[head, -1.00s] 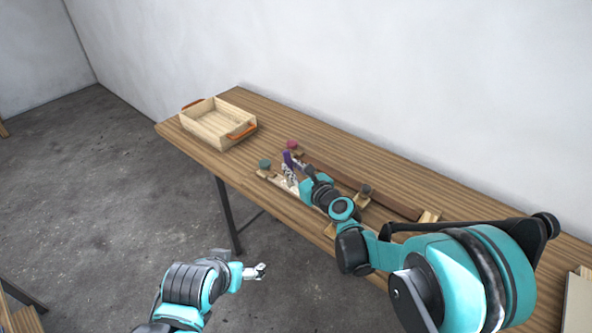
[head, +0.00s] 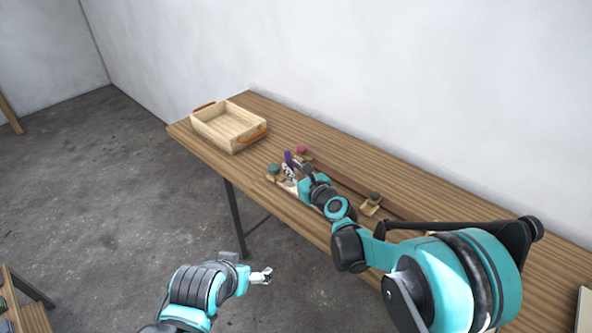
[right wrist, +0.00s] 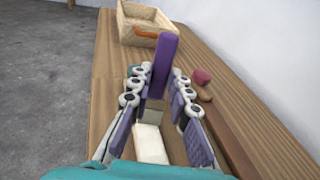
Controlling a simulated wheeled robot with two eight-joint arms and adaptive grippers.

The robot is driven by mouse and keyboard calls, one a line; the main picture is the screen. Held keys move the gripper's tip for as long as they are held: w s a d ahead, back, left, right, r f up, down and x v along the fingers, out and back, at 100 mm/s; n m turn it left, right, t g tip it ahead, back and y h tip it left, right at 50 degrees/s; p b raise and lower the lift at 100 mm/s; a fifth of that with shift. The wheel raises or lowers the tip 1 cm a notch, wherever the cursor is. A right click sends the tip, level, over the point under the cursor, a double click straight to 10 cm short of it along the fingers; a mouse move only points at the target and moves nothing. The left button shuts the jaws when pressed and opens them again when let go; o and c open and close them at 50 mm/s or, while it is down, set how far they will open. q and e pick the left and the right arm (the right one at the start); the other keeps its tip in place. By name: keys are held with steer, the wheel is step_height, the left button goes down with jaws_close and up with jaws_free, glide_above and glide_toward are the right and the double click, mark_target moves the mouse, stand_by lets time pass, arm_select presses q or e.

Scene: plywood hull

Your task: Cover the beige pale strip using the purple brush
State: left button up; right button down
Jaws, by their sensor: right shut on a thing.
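The purple brush (head: 289,159) stands upright at the near edge of the plywood table; its purple handle (right wrist: 162,65) rises between the fingers in the right wrist view. My right gripper (head: 291,173) is shut on the brush, and its fingers (right wrist: 163,105) flank it on both sides. A pale strip (right wrist: 150,145) lies below the fingers, its surface partly hidden by them and by my wrist. Whether the bristles touch it I cannot tell. My left gripper (head: 262,276) hangs empty in front of the table; it is too small to tell whether its fingers are apart.
A wooden tray (head: 205,133) with orange handles stands at the table's far left end. A dark brown strip (right wrist: 228,140) runs along the table. The table's back is clear.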

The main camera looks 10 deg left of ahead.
steer(key=shift+w+a, duration=0.2)
steer(key=shift+a, duration=0.25)
steer(key=shift+d, duration=0.15)
steer(key=shift+s+d, duration=0.65)
steer(key=shift+d, duration=0.2)
steer(key=shift+d, duration=0.1)
steer(key=shift+s+d, duration=0.65)
steer(key=shift+d, duration=0.3)
steer(key=shift+d, duration=0.1)
steer(key=shift+s+d, duration=0.6)
steer(key=shift+d, duration=0.2)
steer(key=shift+d, duration=0.1)
